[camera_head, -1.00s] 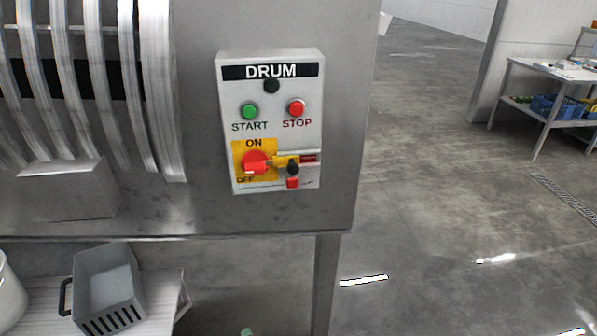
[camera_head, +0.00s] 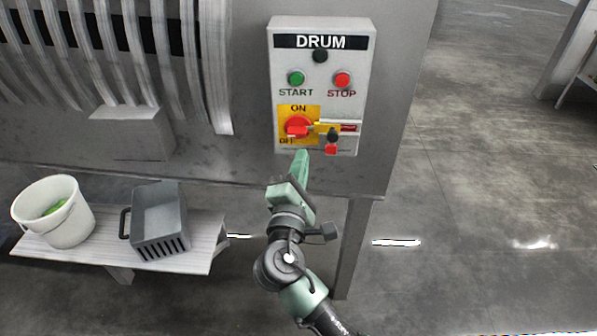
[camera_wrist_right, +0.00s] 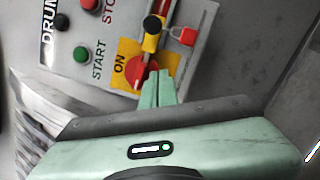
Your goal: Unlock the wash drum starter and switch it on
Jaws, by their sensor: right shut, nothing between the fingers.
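The drum starter box (camera_head: 366,60) is on the grey machine panel, with a green START button (camera_head: 296,78) and a red STOP button (camera_head: 342,80). Below them a red rotary switch (camera_head: 298,127) sits on a yellow ON/OFF plate; its handle lies roughly level. A yellow bar (camera_head: 321,127) with a black knob (camera_head: 332,136) sits beside it, and a red tag or padlock (camera_head: 331,150) hangs below. My right gripper (camera_head: 301,155) is shut and empty, its tips just below the switch. The right wrist view shows its fingers (camera_wrist_right: 157,85) close to the red switch (camera_wrist_right: 139,72). My left gripper is not in view.
A white bench (camera_head: 205,232) at lower left carries a white bucket (camera_head: 64,232) with greens and a grey slotted bin (camera_head: 160,212). The ribbed drum (camera_head: 215,70) is left of the box. Open floor lies to the right.

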